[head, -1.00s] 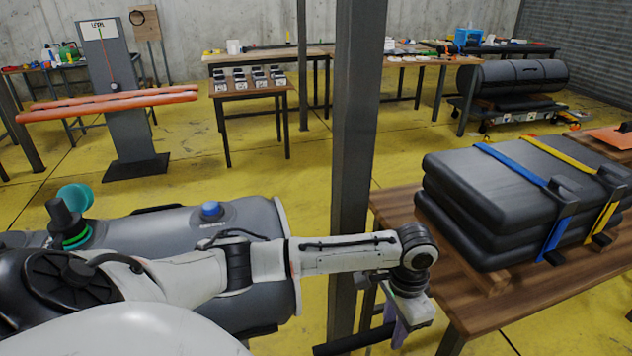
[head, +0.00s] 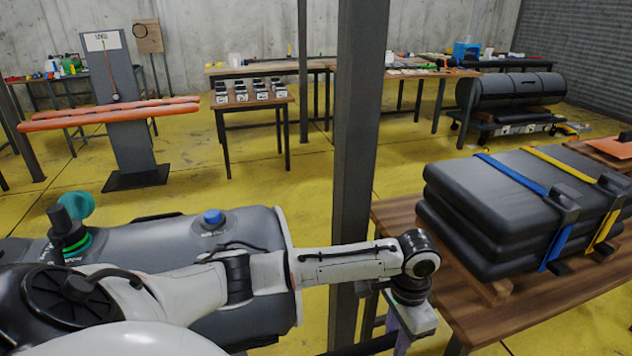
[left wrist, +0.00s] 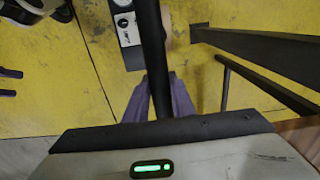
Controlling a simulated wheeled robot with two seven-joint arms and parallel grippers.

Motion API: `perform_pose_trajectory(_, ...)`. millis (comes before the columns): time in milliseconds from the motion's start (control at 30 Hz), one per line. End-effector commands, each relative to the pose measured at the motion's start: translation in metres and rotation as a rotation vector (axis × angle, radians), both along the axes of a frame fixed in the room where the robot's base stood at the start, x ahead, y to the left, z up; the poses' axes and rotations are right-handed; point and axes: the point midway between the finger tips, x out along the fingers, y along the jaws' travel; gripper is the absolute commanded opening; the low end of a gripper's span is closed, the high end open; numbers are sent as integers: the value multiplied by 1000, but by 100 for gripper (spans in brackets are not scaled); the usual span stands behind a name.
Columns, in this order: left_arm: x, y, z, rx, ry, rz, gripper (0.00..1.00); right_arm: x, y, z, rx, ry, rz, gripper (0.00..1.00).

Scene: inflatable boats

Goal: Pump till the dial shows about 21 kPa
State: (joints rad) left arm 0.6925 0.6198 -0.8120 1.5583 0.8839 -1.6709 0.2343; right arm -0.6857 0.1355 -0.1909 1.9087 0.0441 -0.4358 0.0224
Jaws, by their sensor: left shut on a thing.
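My left gripper (left wrist: 162,98), with purple fingers, is shut around a black bar in the left wrist view. The bar (left wrist: 152,40) runs from the top of that view down between the fingers. In the head view the gripper (head: 398,338) is low in the middle, and the black bar (head: 370,346) sticks out to its left at the bottom edge. In the left wrist view a grey panel with round dark-and-white marks (left wrist: 124,22) lies beside the bar on the floor side. It is partly cut off, and I cannot read any dial value. My right gripper is out of view.
A dark post (head: 356,140) stands close behind my left forearm. A wooden table (head: 470,290) with strapped black folded boats (head: 500,215) is at the right. A grey inflated tube (head: 255,240) lies behind my arm at the left.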

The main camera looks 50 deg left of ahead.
Motion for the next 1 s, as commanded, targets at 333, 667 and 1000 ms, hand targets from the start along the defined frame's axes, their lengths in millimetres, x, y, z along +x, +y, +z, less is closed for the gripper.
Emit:
perform_pose_trajectory(333, -4, 1, -69, 4, 12, 2, 0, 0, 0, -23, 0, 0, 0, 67)
perform_pose_trajectory(667, -5, 0, -124, 5, 14, 0, 0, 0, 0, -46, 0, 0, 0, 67)
perform_pose_trajectory(1000, -6, 0, -179, 4, 17, -1, 0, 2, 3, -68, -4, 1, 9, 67)
